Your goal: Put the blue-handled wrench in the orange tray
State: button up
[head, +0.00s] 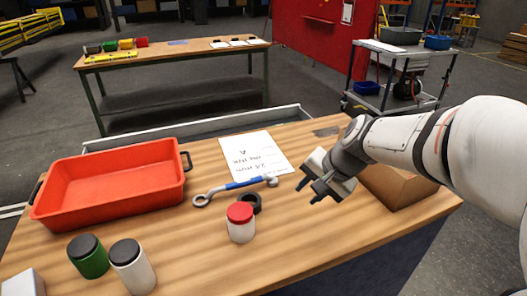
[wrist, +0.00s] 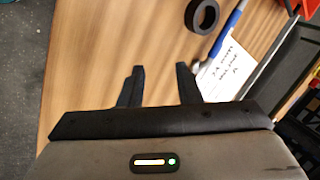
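The blue-handled wrench (head: 235,186) lies flat on the wooden table in the head view, between the orange tray and my gripper. Its blue handle also shows at the top of the wrist view (wrist: 231,30). The orange tray (head: 105,203) stands at the table's left side, its visible floor empty. My gripper (head: 309,192) is to the right of the wrench, above the table and apart from it. In the wrist view its two fingers (wrist: 158,78) are spread with nothing between them.
A paper sheet (head: 255,155) lies behind the wrench. A green jar (head: 88,257) and a white jar (head: 133,268) stand before the tray. A cardboard box (head: 395,187) is at right.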

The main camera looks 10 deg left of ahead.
aim_at(242, 184)
jog(key=w+a+f+m+y, duration=0.1)
jog(key=w+a+f, duration=0.2)
jog(key=a, duration=0.3)
jog(key=w+a+f+m+y+p, duration=0.1)
jog(key=w+a+f+m, duration=0.1)
jog(key=w+a+f, duration=0.2)
jog(key=w+a+f+m+p, duration=0.1)
jog(key=w+a+f+m, duration=0.1)
jog(key=a, duration=0.7)
jog(key=shift+w+a+f+y, duration=0.2)
jog(key=shift+w+f, duration=0.25)
jog(key=shift+w, duration=0.25)
jog(key=shift+w+a+f+y, duration=0.1)
jog(key=shift+w+f+y, duration=0.1)
jog(key=shift+w+f, duration=0.35)
jog(key=shift+w+a+f, duration=0.1)
jog(key=shift+f, duration=0.1)
jog(key=shift+f, duration=0.1)
grip_shut()
